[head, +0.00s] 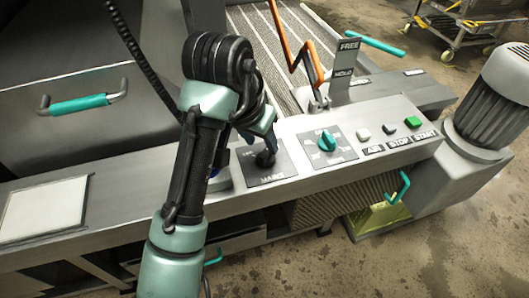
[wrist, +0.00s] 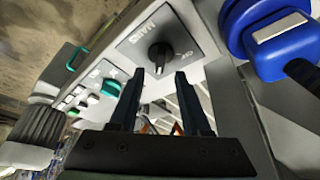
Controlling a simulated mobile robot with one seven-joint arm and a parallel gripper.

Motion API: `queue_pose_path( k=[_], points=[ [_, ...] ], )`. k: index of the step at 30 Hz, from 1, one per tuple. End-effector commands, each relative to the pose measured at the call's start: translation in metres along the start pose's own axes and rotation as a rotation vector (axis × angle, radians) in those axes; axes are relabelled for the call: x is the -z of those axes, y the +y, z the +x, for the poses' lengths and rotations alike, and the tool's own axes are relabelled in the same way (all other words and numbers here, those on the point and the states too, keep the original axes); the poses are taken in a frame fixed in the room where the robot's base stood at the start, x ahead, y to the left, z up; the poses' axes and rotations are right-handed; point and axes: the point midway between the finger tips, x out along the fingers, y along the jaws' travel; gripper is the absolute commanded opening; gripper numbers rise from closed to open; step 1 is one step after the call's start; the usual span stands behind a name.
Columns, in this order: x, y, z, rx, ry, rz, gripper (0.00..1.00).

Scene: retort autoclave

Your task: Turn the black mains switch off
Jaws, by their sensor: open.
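The black mains switch (wrist: 160,57) is a rotary knob on a dark grey plate (wrist: 140,40) marked MAINS in the wrist view. In the head view the switch (head: 265,159) shows on the panel, just below my gripper (head: 266,138). In the wrist view my gripper (wrist: 159,73) is open, with its two dark fingertips spread apart and the switch showing between and beyond them. Nothing is between the fingers, and whether they touch the knob cannot be told. A small label beside the knob is hard to read.
A teal knob (head: 327,141) on its own plate sits right of the switch. White, black and green buttons (head: 413,122) are further right. An orange lever (head: 297,57) rises behind the panel. A large blue part (wrist: 265,35) is close by in the wrist view.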

Motion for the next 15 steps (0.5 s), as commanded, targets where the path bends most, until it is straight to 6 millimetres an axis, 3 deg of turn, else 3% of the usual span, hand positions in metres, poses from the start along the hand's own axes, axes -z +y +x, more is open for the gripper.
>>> queue_pose_path(
  k=[6, 15],
  points=[
    [0.0, 0.0, 0.035, 0.0, 0.0, -0.001, 0.47],
    [0.001, 0.0, 0.047, 0.001, 0.001, 0.0, 0.47]
  ],
)
